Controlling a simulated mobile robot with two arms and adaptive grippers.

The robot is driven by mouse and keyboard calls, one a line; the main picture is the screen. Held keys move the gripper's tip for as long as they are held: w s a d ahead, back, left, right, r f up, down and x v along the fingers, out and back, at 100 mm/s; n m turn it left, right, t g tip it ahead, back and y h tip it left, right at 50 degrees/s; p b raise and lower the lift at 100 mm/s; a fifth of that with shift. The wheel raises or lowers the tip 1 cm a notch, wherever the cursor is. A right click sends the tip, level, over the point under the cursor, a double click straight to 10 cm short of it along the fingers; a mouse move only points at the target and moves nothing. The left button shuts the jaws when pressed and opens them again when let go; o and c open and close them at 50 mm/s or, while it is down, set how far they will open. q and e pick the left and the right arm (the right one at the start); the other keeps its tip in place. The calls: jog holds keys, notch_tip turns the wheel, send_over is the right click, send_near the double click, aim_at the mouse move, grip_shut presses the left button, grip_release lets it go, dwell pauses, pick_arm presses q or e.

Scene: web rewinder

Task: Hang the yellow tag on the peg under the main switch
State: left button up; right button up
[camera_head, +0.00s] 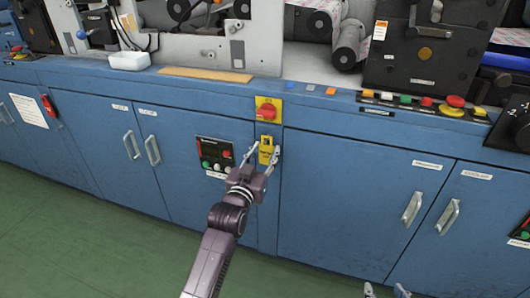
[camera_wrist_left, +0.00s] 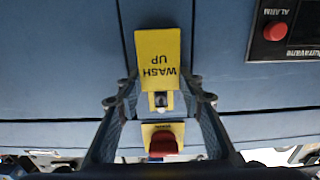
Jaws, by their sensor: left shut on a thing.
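The yellow tag (camera_head: 266,154), marked "WASH UP", is upright against the blue cabinet front, just below the red main switch (camera_head: 266,111) on its yellow plate. My left gripper (camera_head: 263,158) is shut on the tag, one finger at each side. In the left wrist view the picture is upside down: the tag (camera_wrist_left: 158,55) is between the fingers, and the switch (camera_wrist_left: 163,143) is below it. A dark round peg end (camera_wrist_left: 160,100) shows at the tag's narrow end; I cannot tell whether it passes through the hole. My right gripper (camera_head: 386,291) shows only its spread fingertips at the bottom edge.
A black panel with buttons (camera_head: 216,153) is just left of the tag. Cabinet door handles (camera_head: 152,149) stick out on both sides. A ledge above carries several buttons and a red emergency knob (camera_head: 455,101). The green floor (camera_head: 70,240) is clear.

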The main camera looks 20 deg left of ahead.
jog(key=shift+a+r, duration=0.1)
jog(key=shift+r, duration=0.05)
pick_arm(q)
jog(key=o, duration=1)
pick_arm(e)
jog(key=shift+w, duration=0.1)
pick_arm(q)
jog(key=shift+s, duration=0.1)
pick_arm(e)
jog(key=shift+r, duration=0.15)
pick_arm(q)
jog(key=s, duration=1.2)
jog(key=shift+a, duration=0.15)
